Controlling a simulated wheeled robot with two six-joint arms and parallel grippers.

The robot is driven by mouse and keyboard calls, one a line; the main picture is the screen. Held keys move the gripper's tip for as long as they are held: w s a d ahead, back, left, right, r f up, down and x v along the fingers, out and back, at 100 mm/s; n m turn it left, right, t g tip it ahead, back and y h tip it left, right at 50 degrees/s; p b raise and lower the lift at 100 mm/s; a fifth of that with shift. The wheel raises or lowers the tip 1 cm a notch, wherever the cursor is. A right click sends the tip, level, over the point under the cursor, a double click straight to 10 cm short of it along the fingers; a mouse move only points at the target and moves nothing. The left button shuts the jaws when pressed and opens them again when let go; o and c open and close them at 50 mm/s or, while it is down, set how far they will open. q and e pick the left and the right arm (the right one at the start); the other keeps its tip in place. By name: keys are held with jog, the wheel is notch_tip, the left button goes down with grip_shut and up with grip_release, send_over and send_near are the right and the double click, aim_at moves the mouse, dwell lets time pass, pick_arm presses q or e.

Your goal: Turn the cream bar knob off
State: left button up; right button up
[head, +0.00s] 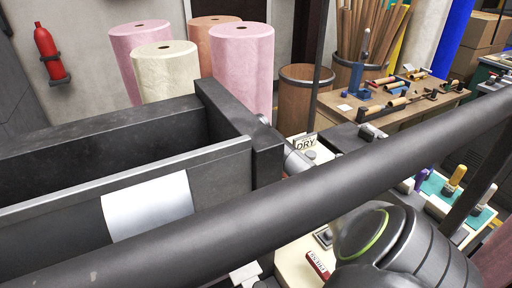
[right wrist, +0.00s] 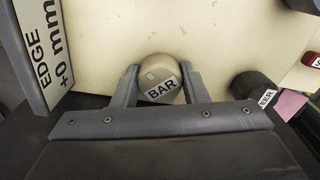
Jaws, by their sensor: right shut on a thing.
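The cream bar knob (right wrist: 158,68) is round and carries a slanted BAR label, on a cream panel (right wrist: 220,40) in the right wrist view. My right gripper (right wrist: 160,80) has one finger on each side of the knob and is shut on it. In the head view a grey arm link of mine with a green ring shows at the lower right; it hides part of the panel, and I cannot make out the bar knob there. My left gripper is in neither view.
An EDGE plate (right wrist: 45,55) stands left of the knob; a dark knob (right wrist: 252,88) is to its right. In the head view a thick dark bar (head: 250,195) crosses the front.

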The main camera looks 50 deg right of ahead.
jog(key=n+b, duration=0.2)
jog(key=shift+f+n, duration=0.25)
jog(key=shift+n, duration=0.05)
jog(key=shift+r+n+b, duration=0.2)
jog(key=shift+n+b, duration=0.35)
jog(key=shift+n, duration=0.35)
jog(key=o, duration=1)
jog(key=shift+w, duration=0.1)
